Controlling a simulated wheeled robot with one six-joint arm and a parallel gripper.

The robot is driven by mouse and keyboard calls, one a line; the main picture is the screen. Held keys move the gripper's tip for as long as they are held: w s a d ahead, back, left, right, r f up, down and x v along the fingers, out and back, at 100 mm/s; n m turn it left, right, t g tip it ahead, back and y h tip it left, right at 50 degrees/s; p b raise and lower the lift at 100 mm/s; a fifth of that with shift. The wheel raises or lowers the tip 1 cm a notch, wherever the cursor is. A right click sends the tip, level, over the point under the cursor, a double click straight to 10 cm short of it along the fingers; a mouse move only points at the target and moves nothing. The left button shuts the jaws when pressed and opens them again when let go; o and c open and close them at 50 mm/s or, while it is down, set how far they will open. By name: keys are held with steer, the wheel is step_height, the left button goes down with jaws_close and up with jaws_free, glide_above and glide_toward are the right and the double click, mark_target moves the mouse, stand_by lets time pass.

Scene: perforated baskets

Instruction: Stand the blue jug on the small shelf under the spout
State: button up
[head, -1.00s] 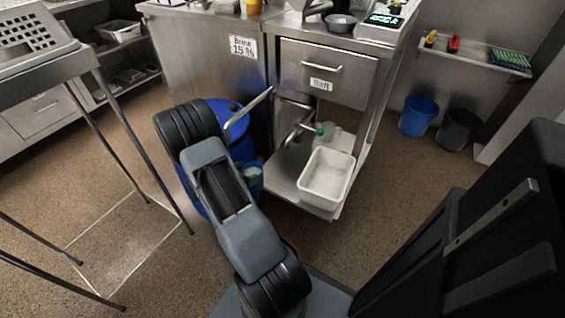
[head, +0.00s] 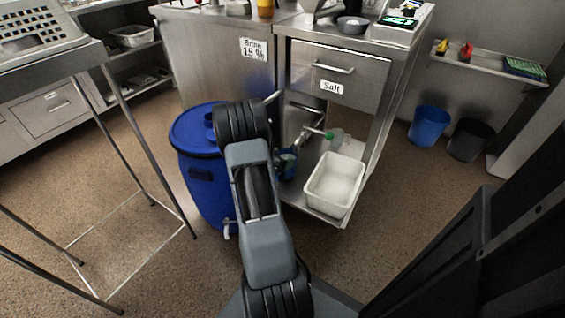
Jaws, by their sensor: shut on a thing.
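A small blue vessel, which looks like the blue jug (head: 288,165), shows just right of my arm, partly hidden by it; something pale green and white shows at its top. My gripper is hidden behind my arm links, so its hold on the jug cannot be seen. A low steel shelf (head: 318,209) lies at the bottom of this bay. Which surface is the small shelf is unclear.
A big blue barrel (head: 198,177) with a low tap (head: 231,229) stands left of my arm. A steel-legged stand (head: 150,150) is at left.

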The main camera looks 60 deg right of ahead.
steer(key=shift+d+f+b, duration=0.15)
steer(key=shift+f+b, duration=0.25)
steer(key=shift+f, duration=0.3)
steer(key=shift+f, duration=0.1)
steer(key=o, duration=1.5)
steer(key=shift+f, duration=0.1)
steer(key=shift+r, duration=0.3)
steer(key=p+v, duration=0.4)
steer(key=v, duration=0.8)
steer(key=shift+s+f+p, duration=0.1)
steer(key=shift+f+p, duration=0.05)
steer(key=shift+p, duration=0.15)
